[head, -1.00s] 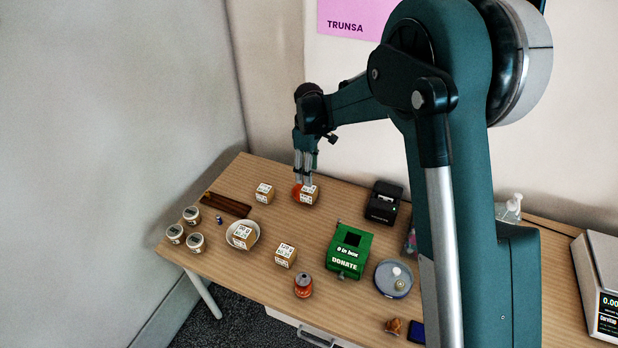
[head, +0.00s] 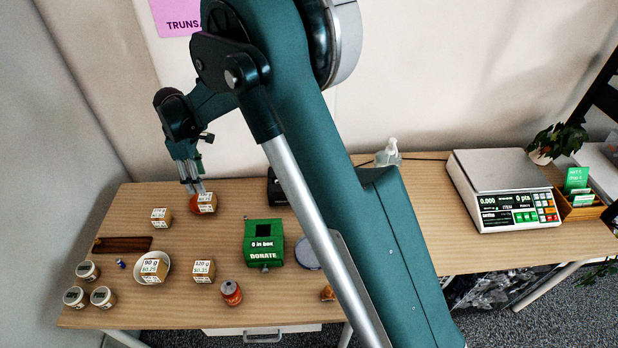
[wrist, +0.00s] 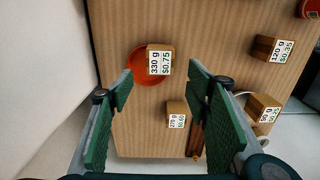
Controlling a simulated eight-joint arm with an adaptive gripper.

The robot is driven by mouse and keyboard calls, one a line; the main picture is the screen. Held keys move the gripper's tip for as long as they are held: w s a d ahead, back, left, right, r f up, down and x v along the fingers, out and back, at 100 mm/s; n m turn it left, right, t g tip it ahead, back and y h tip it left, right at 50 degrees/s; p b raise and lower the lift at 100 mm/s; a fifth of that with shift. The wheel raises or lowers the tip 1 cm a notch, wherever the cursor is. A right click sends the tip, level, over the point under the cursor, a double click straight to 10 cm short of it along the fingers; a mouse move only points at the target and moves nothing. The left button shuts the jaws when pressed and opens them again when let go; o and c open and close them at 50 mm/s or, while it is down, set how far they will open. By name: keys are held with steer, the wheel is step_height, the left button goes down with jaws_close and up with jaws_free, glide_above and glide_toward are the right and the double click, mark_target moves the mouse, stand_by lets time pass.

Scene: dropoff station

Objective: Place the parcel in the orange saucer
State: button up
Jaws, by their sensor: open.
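A small cardboard parcel (head: 207,203) labelled 330 g sits in the orange saucer (head: 194,204) near the table's back left. In the wrist view the parcel (wrist: 160,61) lies toward the right side of the saucer (wrist: 140,64), whose rim shows to its left. My gripper (head: 194,187) is over the saucer, apart from the parcel. In the wrist view my gripper (wrist: 173,90) is open, with nothing between its green pads. Part of the saucer is hidden behind the parcel.
Other parcels are a 270 g one (head: 160,217), a 120 g one (head: 203,271) and a 90 g one (head: 153,270) in a white bowl (head: 141,274). A green donation box (head: 263,243), orange jar (head: 231,293), several tubs (head: 88,271) and a scale (head: 500,180) stand around.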

steer(key=shift+d+r, duration=0.1)
steer(key=s+d+r+m+t, duration=0.1)
steer(key=s+d+r+m, duration=0.2)
steer(key=d+r, duration=0.6)
steer(key=s+d+r+m+t+y, duration=0.15)
steer(key=d+r, duration=0.35)
steer(key=d, duration=0.7)
steer(key=s+d+r+m+t+h, duration=0.1)
steer(key=s+d+r+m, duration=0.25)
steer(key=d+r, duration=0.6)
steer(key=s+d+f+m+t, duration=0.1)
steer(key=s+d+m, duration=0.4)
steer(key=s+d, duration=0.7)
steer(key=s+d+f+m+t, duration=0.2)
steer(key=s+d+m, duration=0.3)
steer(key=s+d, duration=0.7)
steer(key=shift+d+t, duration=0.35)
steer(key=shift+d, duration=0.05)
steer(key=shift+o, duration=0.2)
steer(key=shift+s, duration=0.1)
